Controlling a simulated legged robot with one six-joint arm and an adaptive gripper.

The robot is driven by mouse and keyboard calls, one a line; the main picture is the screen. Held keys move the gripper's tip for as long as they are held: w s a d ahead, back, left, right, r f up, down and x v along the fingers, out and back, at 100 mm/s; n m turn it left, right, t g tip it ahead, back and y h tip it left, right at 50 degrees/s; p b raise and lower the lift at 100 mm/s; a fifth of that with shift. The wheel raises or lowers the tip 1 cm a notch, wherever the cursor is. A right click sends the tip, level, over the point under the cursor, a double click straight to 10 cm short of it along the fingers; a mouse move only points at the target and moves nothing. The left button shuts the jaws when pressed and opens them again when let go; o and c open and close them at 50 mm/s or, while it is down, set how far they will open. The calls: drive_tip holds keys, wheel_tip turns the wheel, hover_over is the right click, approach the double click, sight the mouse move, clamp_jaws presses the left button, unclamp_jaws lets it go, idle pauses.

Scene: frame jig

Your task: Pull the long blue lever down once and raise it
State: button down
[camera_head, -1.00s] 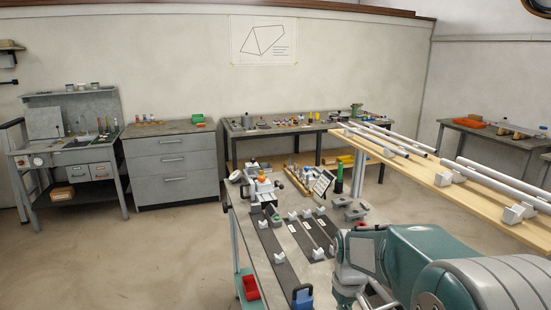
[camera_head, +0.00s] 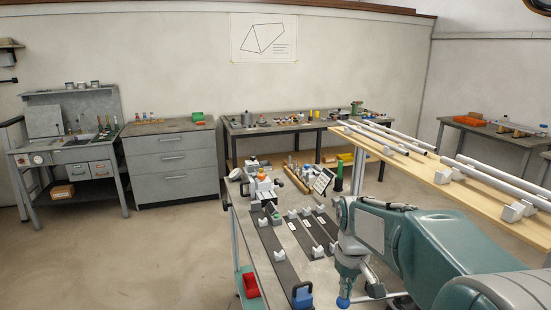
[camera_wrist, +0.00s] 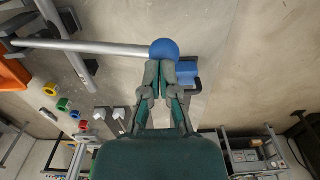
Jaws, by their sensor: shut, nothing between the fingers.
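The long lever is a grey rod (camera_wrist: 95,47) with a blue ball (camera_wrist: 163,49) on its end. In the wrist view the rod runs nearly level from the left. In the head view the blue ball (camera_head: 343,302) shows at the bottom edge, below my wrist, with a short length of rod to its right. My gripper (camera_wrist: 161,72) is shut and empty, its fingertips right at the ball in the wrist view. I cannot tell whether they touch it. The lever's pivot is not clear in either view.
A blue clamp-like block (camera_head: 302,295) sits on the jig table's near edge, beside the ball in the picture. Open floor (camera_head: 150,260) lies left.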

drive_tip(key=shift+r, duration=3.3)
drive_tip(key=shift+s+r, duration=0.1)
drive_tip(key=shift+s, duration=0.1)
drive_tip(key=s+f+m+t, duration=0.1)
drive_tip(key=s+m+t, duration=0.2)
drive_tip(key=s, duration=1.7)
drive_tip(key=t, duration=0.2)
drive_tip(key=shift+s+f+m+t, duration=0.15)
drive_tip(key=shift+s+m+t, duration=0.15)
